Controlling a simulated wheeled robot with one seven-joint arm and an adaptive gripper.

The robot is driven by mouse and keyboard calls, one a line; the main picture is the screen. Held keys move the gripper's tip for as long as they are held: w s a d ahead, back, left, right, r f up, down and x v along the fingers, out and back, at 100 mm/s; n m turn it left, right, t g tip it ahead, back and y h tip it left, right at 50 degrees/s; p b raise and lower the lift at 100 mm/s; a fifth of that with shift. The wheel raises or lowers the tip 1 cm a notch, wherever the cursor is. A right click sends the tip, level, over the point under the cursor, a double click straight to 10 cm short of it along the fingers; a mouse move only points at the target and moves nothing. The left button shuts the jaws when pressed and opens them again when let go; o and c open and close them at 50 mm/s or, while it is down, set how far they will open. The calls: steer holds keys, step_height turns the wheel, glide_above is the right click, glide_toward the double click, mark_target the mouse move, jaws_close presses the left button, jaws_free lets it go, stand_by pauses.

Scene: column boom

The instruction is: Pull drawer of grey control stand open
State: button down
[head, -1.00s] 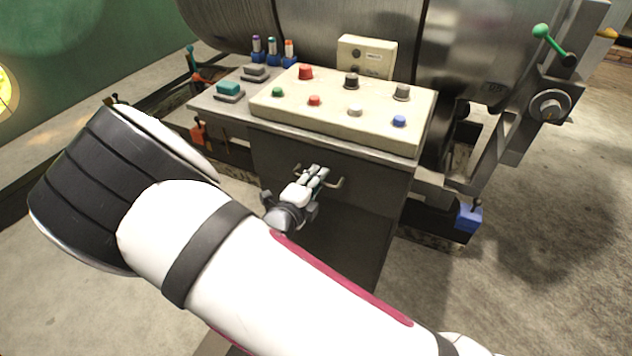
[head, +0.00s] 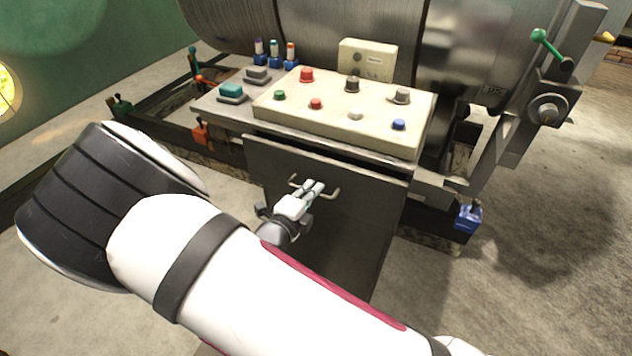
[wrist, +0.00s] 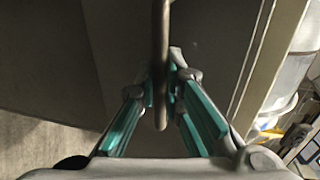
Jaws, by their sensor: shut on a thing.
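The grey control stand (head: 222,107) stands in the middle of the head view, with a cream button panel on top. Its drawer (head: 262,158) has a dark front, and the front's top edge stands out from the stand with a dark gap behind it. The drawer's bar handle (head: 334,193) is on the upper part of the front. My gripper (head: 318,186) is at the handle, and my fingers hide its middle. In the wrist view the handle bar (wrist: 161,50) runs between the teal pads of my gripper (wrist: 162,92), which is shut on it.
The cream panel (head: 335,125) carries several coloured buttons and knobs. A big metal drum (head: 330,25) is behind the stand. A lever with a green knob (head: 540,36) is at the right. A blue block (head: 468,217) sits low at the right. Floor is clear at the front right.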

steer(key=f+p+v, duration=0.2)
steer(key=v, duration=0.8)
steer(key=s+f+p+v, duration=0.1)
steer(key=f+p+v, duration=0.1)
steer(key=v, duration=0.7)
steer(key=shift+s+a+p, duration=0.2)
steer(key=shift+s+p, duration=0.1)
steer(key=shift+p, duration=0.5)
steer(key=c, duration=1.7)
jaws_free()
steer(key=shift+s+a, duration=0.1)
steer(key=v, duration=1.1)
steer(key=shift+s, duration=0.35)
steer(key=shift+r, duration=0.1)
